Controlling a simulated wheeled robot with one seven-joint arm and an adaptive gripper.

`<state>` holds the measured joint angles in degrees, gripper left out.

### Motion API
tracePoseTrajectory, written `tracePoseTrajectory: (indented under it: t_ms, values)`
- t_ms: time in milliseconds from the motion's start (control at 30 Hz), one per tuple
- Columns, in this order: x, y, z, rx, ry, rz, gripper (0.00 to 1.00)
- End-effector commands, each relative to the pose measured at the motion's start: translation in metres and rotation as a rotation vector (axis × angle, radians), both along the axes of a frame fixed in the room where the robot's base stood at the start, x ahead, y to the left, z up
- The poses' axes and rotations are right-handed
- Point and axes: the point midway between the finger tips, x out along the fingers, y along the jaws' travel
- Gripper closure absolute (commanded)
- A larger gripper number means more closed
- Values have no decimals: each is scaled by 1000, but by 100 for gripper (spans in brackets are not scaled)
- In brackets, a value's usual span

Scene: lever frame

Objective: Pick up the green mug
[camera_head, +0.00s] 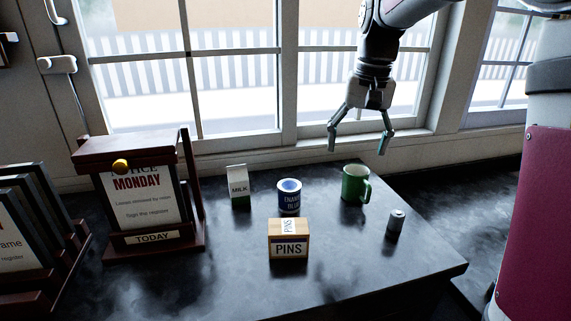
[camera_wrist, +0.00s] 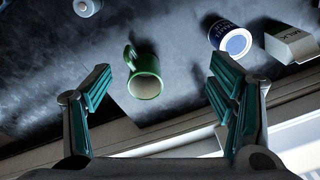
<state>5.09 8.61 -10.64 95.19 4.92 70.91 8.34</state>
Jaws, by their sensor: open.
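The green mug (camera_head: 354,184) stands upright on the dark counter, towards the right, its handle facing right in the head view. In the wrist view the mug (camera_wrist: 145,74) shows from above, with its pale inside visible. My gripper (camera_head: 358,148) is open and empty, above the mug and apart from it. In the wrist view the mug lies beyond the gap between my fingers (camera_wrist: 160,78), nearer the left one.
A blue tin (camera_head: 289,197) and a milk carton (camera_head: 239,187) stand left of the mug. A PINS box (camera_head: 288,240) is in front. A small grey cylinder (camera_head: 395,222) is close on the right. A sign frame (camera_head: 140,190) stands left; windows are behind.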

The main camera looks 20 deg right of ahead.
Motion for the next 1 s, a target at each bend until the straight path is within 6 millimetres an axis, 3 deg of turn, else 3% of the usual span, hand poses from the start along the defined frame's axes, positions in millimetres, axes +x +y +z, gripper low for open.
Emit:
tracePoseTrajectory:
  t_ms: [100, 300, 467, 800, 1000]
  values:
    - [29, -22, -12, -2, 50, -56, 24]
    - [57, -41, -28, -7, 92, -106, 24]
    - [62, -46, -39, -10, 105, -119, 24]
    - [62, -45, -99, -8, 107, -118, 24]
    - [63, -45, -117, -10, 104, -117, 24]
